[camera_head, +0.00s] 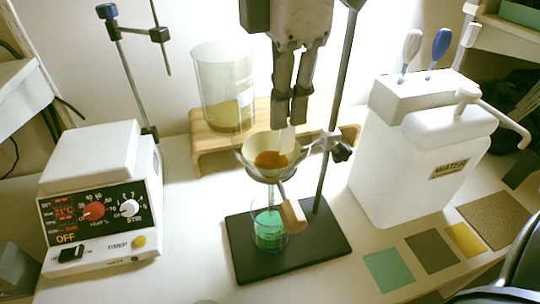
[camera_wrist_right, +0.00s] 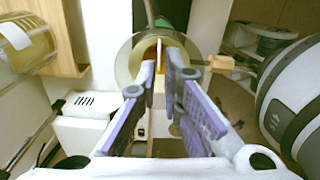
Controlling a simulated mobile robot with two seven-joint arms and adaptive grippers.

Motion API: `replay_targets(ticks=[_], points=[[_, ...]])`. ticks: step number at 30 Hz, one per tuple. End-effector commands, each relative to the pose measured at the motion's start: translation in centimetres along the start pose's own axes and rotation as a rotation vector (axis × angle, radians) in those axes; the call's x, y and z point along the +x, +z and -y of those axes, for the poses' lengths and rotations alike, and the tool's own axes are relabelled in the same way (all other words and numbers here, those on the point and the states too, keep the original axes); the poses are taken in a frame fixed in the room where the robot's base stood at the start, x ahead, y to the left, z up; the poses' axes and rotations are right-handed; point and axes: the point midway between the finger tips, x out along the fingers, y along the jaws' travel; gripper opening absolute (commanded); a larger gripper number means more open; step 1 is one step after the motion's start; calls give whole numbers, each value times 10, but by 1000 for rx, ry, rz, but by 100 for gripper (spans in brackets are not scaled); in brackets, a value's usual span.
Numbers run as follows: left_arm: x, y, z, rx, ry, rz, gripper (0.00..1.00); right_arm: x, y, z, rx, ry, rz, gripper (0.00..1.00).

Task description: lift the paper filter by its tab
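The paper filter (camera_head: 254,144) is a pale cone seated in the glass funnel (camera_head: 247,165), with orange-brown matter (camera_head: 270,160) inside. Its pale upright tab (camera_head: 287,140) rises from the filter just under my right gripper (camera_head: 290,121). In the right wrist view, the right gripper (camera_wrist_right: 162,68) has its two purple-padded fingers a narrow gap apart, with the tab (camera_wrist_right: 159,52) showing in line with the gap. I see no clear contact between the pads and the tab. The left gripper is not in view.
A stand with a black base (camera_head: 300,252) and rod holds the funnel above a beaker of green liquid (camera_head: 269,232). A beaker (camera_head: 224,85) stands on a wooden riser (camera_head: 205,160) behind. A stirrer (camera_head: 105,200) is left; a white container (camera_head: 415,160) is right.

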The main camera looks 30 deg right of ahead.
Motion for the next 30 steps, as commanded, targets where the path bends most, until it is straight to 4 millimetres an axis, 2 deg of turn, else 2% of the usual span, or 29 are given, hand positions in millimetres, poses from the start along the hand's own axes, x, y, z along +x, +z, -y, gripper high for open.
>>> replay_targets(ticks=[4,9,13,15,25,28,30], points=[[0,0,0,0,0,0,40,30,0,0,-1,-5,1,8],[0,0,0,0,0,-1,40,41,0,-1,0,0,-1,8],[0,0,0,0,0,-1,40,40,0,-1,1,1,-1,8],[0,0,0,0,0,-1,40,40,0,-1,1,0,0,0],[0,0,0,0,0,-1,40,40,0,-1,1,0,0,0],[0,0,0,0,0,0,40,28,0,-2,4,4,-1,0],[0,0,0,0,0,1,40,11,-1,-2,3,6,-1,0]])
